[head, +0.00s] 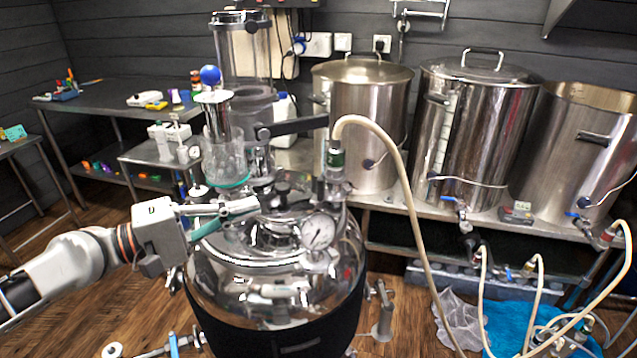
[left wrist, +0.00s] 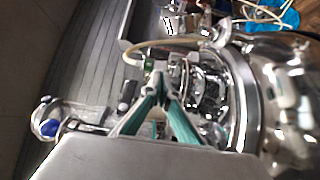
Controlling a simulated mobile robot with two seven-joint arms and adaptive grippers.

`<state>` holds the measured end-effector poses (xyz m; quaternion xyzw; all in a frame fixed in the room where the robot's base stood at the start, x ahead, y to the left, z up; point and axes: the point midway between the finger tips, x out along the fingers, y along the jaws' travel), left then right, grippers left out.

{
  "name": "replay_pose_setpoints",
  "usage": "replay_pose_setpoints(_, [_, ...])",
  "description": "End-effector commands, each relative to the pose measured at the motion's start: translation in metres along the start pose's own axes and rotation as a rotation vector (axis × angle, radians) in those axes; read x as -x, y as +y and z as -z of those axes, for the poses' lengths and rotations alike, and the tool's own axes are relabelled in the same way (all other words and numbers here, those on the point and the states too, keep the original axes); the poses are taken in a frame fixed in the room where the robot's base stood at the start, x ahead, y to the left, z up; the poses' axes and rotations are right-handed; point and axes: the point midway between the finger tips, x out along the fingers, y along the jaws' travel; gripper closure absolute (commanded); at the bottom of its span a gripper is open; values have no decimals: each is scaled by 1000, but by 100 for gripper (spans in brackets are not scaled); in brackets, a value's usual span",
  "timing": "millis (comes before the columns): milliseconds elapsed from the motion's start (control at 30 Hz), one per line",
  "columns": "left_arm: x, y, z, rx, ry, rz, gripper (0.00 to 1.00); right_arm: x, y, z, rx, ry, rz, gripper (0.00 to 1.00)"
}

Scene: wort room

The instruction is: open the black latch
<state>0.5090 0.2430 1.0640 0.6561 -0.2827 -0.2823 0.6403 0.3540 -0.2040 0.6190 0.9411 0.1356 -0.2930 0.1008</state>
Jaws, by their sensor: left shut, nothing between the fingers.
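A polished steel vessel (head: 230,290) with a domed lid stands in the middle of the head view. Small black fittings (head: 283,188) sit on top of its lid; I cannot tell for certain which one is the black latch, or its position. Dark fittings and metal parts show beyond the tips. My right gripper is out of view.
A beige hose (head: 405,185) arches from the lid to the right. Steel pots (head: 470,125) line the back bench. Wooden floor lies open at the left.

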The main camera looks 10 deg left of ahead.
Motion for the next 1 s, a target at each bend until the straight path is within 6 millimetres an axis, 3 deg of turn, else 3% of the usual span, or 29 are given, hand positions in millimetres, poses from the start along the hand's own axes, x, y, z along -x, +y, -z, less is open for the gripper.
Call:
replay_pose_setpoints(700, [-2, 5, 3, 22, 3, -9, 100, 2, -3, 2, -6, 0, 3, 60])
replay_pose_setpoints(1000, [-28, 11, 2, 19, 2, -14, 100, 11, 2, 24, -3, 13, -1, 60])
